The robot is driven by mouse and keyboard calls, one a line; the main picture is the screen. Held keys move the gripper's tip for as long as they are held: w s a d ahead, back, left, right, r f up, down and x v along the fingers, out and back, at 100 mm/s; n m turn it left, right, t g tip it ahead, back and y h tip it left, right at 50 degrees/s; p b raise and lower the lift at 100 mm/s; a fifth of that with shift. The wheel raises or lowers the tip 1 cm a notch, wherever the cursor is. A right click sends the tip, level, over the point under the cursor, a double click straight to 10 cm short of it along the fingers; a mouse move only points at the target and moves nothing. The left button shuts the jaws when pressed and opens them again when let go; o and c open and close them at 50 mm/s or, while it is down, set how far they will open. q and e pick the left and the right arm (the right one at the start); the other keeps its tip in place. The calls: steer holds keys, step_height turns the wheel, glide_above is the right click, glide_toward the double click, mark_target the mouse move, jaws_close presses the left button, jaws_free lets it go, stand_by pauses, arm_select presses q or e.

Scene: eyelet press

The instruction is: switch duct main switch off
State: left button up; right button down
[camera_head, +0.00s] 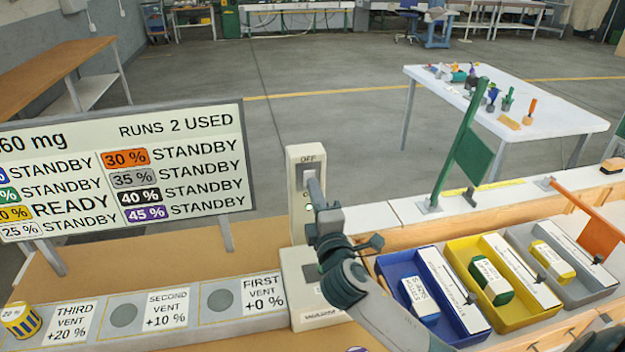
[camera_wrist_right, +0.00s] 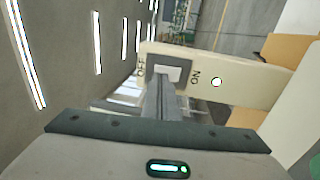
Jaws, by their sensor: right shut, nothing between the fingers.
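The duct main switch (camera_head: 306,158) is a pale upright post with OFF at its top and ON lower down, partly hidden behind my gripper. In the right wrist view the switch plate (camera_wrist_right: 245,84) lies sideways, with OFF on the left, ON on the right and a small lit lamp beside ON. A light rocker (camera_wrist_right: 172,73) sits in a grey frame near OFF. My right gripper (camera_head: 314,186) is shut and empty. In the wrist view its fingertips (camera_wrist_right: 160,88) are right at the rocker; I cannot tell whether they touch. My left gripper is not in view.
A status board (camera_head: 120,165) stands at the left. Below it is a grey strip (camera_head: 205,330) with vent places and a yellow canister (camera_head: 20,320). Blue (camera_head: 385,262), yellow and grey bins sit at the right, near a green flag-like lever (camera_head: 470,150) and an orange one (camera_head: 590,222).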

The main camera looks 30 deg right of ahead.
steer(key=shift+x, duration=0.8)
steer(key=shift+w, duration=0.2)
steer(key=shift+r+p, duration=0.1)
steer(key=shift+p, duration=0.2)
